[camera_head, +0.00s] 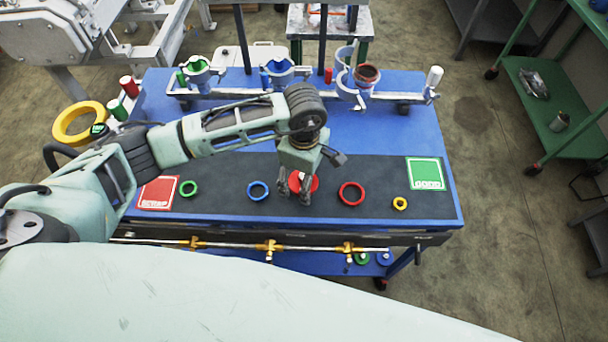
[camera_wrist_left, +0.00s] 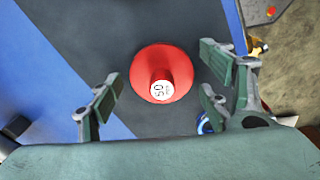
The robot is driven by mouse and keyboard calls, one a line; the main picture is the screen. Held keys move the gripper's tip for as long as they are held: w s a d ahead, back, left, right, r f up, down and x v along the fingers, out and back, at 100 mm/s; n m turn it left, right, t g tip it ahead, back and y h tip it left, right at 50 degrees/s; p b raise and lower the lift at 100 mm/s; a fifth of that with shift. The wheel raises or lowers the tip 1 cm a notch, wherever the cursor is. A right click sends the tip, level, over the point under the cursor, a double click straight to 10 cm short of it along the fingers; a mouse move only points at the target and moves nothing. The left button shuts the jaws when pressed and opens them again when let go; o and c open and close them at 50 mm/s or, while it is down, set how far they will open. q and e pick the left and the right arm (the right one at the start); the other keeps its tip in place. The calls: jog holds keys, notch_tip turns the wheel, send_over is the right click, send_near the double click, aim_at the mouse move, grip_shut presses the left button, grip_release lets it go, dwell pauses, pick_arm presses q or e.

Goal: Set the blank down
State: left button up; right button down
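The blank (camera_head: 303,182) is red, with a wide round base and a narrower knob. In the left wrist view the blank (camera_wrist_left: 162,72) shows a white label reading 50 on its knob. It appears to stand upright on the dark mat (camera_head: 225,170), between a blue ring (camera_head: 250,191) and a red ring (camera_head: 341,194). My left gripper (camera_head: 296,192) points down over it, partly hiding it in the head view. Its fingers are spread, with gaps to the blank on both sides in the wrist view. My right gripper is not in view.
A green ring (camera_head: 181,188) and red sign (camera_head: 140,193) lie left on the mat. Several coloured holders, including a blue one (camera_head: 280,76), line the table's back. The mat near the GOOD sign has free room.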

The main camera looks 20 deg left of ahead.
pick_arm(q)
jog(key=shift+r, duration=0.15)
notch_tip(320, 180, up, 12)
jog(key=b, duration=0.3)
dwell(0.4)
